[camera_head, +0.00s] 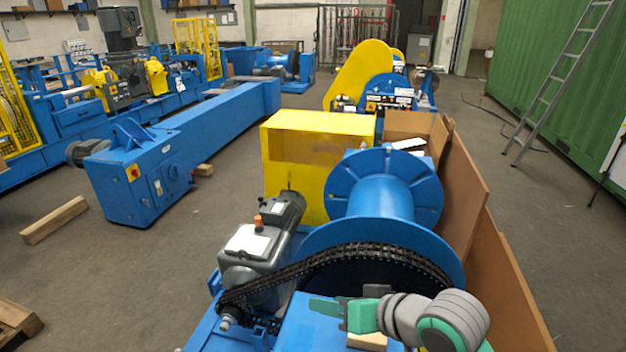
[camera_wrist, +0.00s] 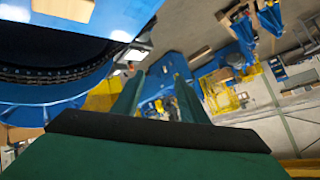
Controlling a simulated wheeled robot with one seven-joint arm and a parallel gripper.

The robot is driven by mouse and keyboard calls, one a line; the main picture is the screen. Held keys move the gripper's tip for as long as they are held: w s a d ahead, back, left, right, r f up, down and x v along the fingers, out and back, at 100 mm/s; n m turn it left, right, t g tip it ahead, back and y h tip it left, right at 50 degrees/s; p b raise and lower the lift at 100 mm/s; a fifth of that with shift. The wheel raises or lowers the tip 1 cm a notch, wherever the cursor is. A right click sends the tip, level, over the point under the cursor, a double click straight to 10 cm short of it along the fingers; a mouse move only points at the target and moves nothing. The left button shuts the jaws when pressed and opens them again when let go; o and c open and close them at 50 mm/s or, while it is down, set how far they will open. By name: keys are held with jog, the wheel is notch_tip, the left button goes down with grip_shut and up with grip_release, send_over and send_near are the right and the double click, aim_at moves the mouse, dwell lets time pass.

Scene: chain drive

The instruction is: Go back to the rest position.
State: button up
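My gripper (camera_head: 328,307) is at the lower middle of the head view, in front of the chain drive. Its green fingers point left. In the wrist view my gripper (camera_wrist: 155,98) shows two green fingers standing apart with nothing between them. The black chain (camera_head: 330,256) runs from a small sprocket (camera_head: 230,316) at lower left up around the blue drum's near flange (camera_head: 395,235). The chain also shows at the left of the wrist view (camera_wrist: 50,75). From the head view I cannot tell the gap between my gripper and the chain.
A grey motor (camera_head: 250,246) sits left of the drum, with a yellow guard box (camera_head: 315,150) behind. Brown boards (camera_head: 490,250) stand on the right. A long blue machine (camera_head: 200,140) lies left. Floor is free at the right, near the ladder (camera_head: 560,85).

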jog(key=w+a+r+m+t+y, duration=0.2)
jog(key=w+a+m+t, duration=0.3)
jog(key=a+t, duration=0.3)
jog(key=s+f+m+t+h, duration=0.1)
jog(key=s+f+m+h, duration=0.2)
jog(key=s+f+h, duration=0.5)
jog(key=s+f+m+h, duration=0.1)
jog(key=s+f+m, duration=0.35)
jog(key=f, duration=0.75)
jog(key=s+d+f+n, duration=0.1)
jog(key=s+n, duration=0.2)
jog(key=s, duration=0.5)
jog(key=s+d+f+n, duration=0.1)
jog(key=s+f+n, duration=0.1)
jog(key=s, duration=0.6)
jog(key=s+d+f+n+g, duration=0.1)
jog(key=s+d+n, duration=0.1)
jog(key=s+n, duration=0.3)
jog(key=shift+s+f, duration=0.35)
jog(key=shift+s, duration=1.55)
